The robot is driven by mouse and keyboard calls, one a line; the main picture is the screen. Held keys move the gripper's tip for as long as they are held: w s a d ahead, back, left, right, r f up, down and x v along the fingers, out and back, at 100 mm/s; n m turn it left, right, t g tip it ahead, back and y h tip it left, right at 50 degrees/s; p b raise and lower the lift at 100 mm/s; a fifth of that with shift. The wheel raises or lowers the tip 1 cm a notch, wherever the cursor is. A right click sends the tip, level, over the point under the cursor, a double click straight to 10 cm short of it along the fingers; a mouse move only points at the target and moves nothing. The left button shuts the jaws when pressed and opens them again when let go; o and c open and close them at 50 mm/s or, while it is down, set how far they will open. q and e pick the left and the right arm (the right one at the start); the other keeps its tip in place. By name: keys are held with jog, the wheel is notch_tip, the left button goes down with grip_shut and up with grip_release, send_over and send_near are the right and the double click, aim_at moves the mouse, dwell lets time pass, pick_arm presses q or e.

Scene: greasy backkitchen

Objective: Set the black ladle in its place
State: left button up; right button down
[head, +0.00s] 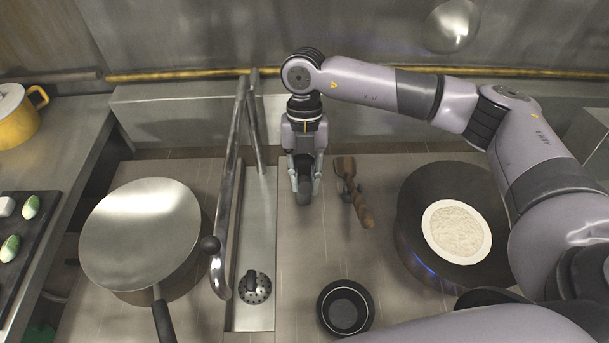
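My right gripper (305,190) points down over the counter, just right of the metal trough. Its fingers stand either side of a dark rounded shape. I cannot tell whether that shape is part of the gripper or the ladle held end-on. No black ladle is clearly seen elsewhere. A tool with a wooden handle (362,208) and a metal head lies just right of the gripper, apart from it. My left gripper is not in view.
A large pan with a metal cover (140,235) stands at left. A curved steel pipe (231,190) rises beside the trough (256,225), which holds a perforated disc (254,287). A dark pan (415,215) holds a pale flatbread (456,231).

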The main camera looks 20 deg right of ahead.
jog(key=shift+f+b, duration=0.3)
jog(key=shift+f, duration=0.15)
jog(key=shift+r, duration=0.1)
jog(key=c, duration=1.3)
grip_release()
jog(key=o, duration=0.3)
jog(key=shift+r, duration=0.1)
jog(key=shift+p+v, duration=1.5)
jog(key=shift+v, duration=1.4)
jog(key=shift+r, duration=0.1)
